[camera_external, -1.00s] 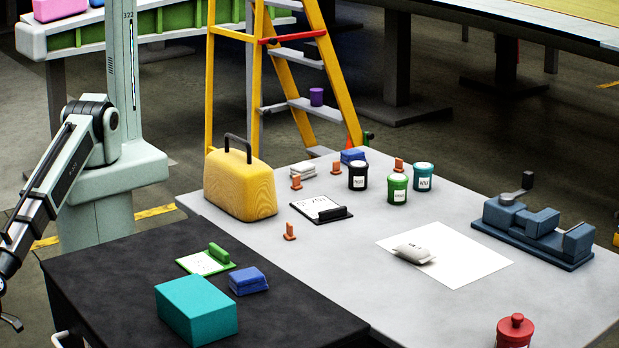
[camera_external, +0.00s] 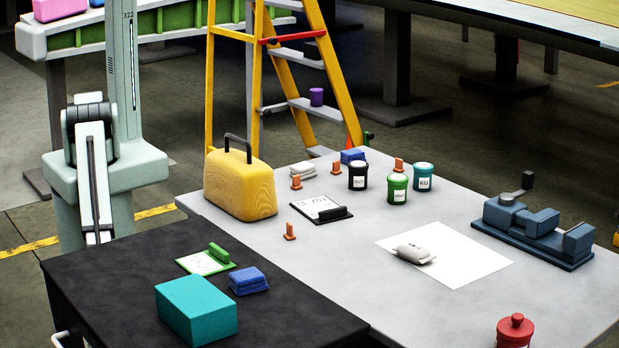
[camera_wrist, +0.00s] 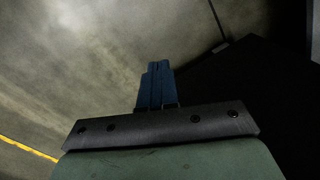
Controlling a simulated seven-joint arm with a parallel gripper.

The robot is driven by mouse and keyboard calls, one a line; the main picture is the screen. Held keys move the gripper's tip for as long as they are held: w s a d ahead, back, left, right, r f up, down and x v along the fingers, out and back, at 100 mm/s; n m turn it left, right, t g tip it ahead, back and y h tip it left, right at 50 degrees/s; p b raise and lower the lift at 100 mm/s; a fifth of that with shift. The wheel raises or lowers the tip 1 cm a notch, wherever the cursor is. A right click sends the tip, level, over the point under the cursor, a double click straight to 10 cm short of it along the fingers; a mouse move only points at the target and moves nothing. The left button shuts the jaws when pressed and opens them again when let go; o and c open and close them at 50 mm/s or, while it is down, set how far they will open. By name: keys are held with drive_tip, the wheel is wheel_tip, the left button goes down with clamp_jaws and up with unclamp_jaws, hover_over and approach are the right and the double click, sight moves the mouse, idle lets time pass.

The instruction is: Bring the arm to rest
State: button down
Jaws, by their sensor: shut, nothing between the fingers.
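My arm (camera_external: 92,165) hangs down in front of its pale green column in the external view, left of the black bench. Its lower end goes out of sight behind the black bench, so my gripper does not show in that view. In the wrist view my gripper (camera_wrist: 156,75) shows as two dark blue fingers pressed together, with nothing between them. They point toward the concrete floor (camera_wrist: 100,60), beside a dark shape at the right.
The black bench (camera_external: 110,265) carries a teal box (camera_external: 197,310), a blue cloth (camera_external: 249,281) and a green clipboard (camera_external: 206,261). The grey table (camera_external: 340,270) holds a yellow case (camera_external: 240,186), jars and a blue vise (camera_external: 535,232). A yellow ladder (camera_external: 210,80) stands behind.

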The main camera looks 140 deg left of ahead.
drive_tip(key=s+a+r+n+g, duration=0.2)
drive_tip(key=s+a+g, duration=0.1)
drive_tip(key=s+a, duration=0.3)
drive_tip(key=s+a+r+n+g, duration=0.1)
drive_tip(key=s+a+n+g, duration=0.1)
drive_tip(key=s+a, duration=0.5)
drive_tip(key=shift+s+r+n+g+h, duration=0.3)
drive_tip(key=shift+s+r+n+g, duration=0.1)
drive_tip(key=shift+s+g, duration=0.45)
